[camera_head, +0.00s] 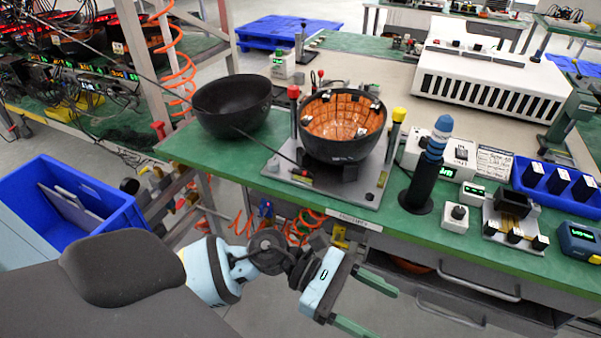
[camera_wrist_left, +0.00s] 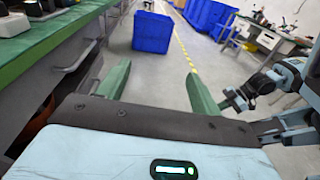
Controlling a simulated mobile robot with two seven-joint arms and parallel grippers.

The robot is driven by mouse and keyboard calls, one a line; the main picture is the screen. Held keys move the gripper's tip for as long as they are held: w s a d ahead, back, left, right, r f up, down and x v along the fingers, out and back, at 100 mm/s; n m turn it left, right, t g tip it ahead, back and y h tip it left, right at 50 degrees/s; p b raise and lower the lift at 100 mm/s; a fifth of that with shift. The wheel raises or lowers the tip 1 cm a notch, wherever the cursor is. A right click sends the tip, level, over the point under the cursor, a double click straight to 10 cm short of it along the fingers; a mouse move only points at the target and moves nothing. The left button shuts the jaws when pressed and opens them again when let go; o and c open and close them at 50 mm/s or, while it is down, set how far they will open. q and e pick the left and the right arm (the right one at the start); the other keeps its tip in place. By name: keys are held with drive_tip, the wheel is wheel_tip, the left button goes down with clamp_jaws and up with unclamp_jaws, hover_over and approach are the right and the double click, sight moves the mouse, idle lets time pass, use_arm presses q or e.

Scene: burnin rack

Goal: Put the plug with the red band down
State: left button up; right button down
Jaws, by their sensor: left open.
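My left gripper (camera_head: 367,304) hangs in front of the green bench's front edge, below the bench top. Its two green fingers are apart with nothing between them, and the left wrist view (camera_wrist_left: 158,88) also shows the empty gap. A thin dark lead runs from the upper left to a small piece with red and yellow-green colouring (camera_head: 302,175) on the grey fixture plate (camera_head: 366,192). I cannot tell whether this is the plug with the red band. An arm like mine shows at the right of the left wrist view; its gripper (camera_wrist_left: 236,98) is too small to read.
A black bowl with a copper-coloured lining (camera_head: 343,122) sits on the fixture, with a plain black bowl (camera_head: 232,105) left of it. A dark post with a blue-banded top (camera_head: 422,180) stands to the right. A blue bin (camera_head: 75,200) stands left of the bench.

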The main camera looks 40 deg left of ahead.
use_arm(q)
drive_tip(key=w+a+m+g+y, duration=0.25)
drive_tip(key=a+m+y, duration=0.2)
drive_tip(key=m, duration=0.35)
drive_tip(key=m+t+y, duration=0.5)
drive_tip(key=m+y, duration=0.4)
drive_tip(key=y, duration=0.5)
approach(301, 170)
drive_tip(key=shift+x, duration=3.9)
drive_tip(key=shift+s, duration=0.1)
drive_tip(key=shift+c, duration=0.5)
drive_tip(key=c, duration=0.7)
drive_tip(key=shift+r, duration=0.1)
